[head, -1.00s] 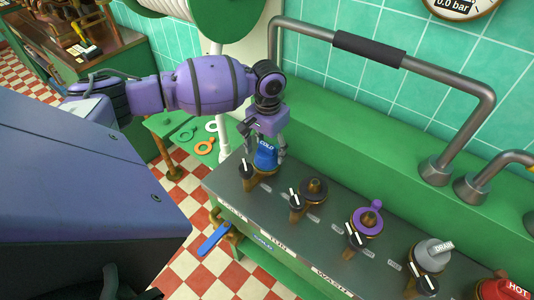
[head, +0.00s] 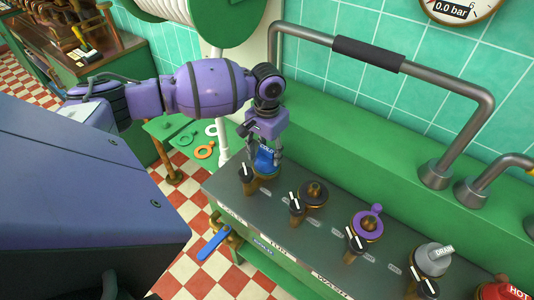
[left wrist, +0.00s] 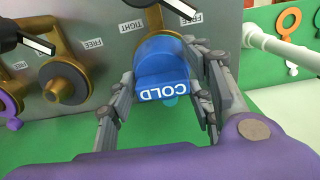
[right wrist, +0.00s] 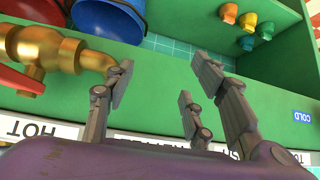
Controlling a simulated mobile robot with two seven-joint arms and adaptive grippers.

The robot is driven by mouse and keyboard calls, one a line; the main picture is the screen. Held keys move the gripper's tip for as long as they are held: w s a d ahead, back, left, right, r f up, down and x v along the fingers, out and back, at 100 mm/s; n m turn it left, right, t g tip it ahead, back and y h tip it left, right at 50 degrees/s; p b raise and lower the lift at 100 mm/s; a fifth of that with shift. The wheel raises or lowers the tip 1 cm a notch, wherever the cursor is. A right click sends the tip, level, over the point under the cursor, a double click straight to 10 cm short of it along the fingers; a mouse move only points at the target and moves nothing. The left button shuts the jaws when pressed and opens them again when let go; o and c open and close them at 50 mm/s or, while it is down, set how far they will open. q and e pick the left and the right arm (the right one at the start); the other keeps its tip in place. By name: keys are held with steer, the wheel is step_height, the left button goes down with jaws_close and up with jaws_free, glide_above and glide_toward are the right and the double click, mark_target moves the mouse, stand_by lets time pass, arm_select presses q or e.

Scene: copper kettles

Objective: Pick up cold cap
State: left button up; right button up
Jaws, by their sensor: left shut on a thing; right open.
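The blue cold cap (head: 264,160), lettered COLD, is at the leftmost brass fitting of the dark panel. My left gripper (head: 265,152) comes from above and its fingers are shut on the cap's sides. The left wrist view shows the cap (left wrist: 164,62) between the fingers, with a brass ring close behind it. I cannot tell whether the cap still touches its fitting. My right gripper (right wrist: 163,88) is open with nothing between its fingers, in front of a green cabinet; the head view does not show it.
The panel (head: 325,237) also carries a purple cap (head: 368,222), a grey DRAIN cap (head: 433,258), a red HOT cap (head: 500,291) and small black levers. A steel pipe rail (head: 460,80) stands behind. A brass tap (right wrist: 60,50) is near my right gripper.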

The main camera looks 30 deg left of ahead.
arm_select(q)
step_height(320, 180, up, 3)
steer(key=shift+w+f, duration=0.1)
steer(key=s+d+r+p, duration=0.1)
steer(key=s+d+r, duration=0.7)
steer(key=s, duration=0.3)
steer(key=shift+s+d+r+p, duration=0.25)
steer(key=shift+r+p, duration=0.15)
steer(key=shift+r, duration=0.45)
arm_select(e)
steer(key=shift+w+a+r, duration=0.25)
steer(key=shift+w+r, duration=0.5)
steer(key=shift+r, duration=0.15)
arm_select(q)
steer(key=shift+w, duration=0.1)
arm_select(e)
steer(key=shift+w+r, duration=0.1)
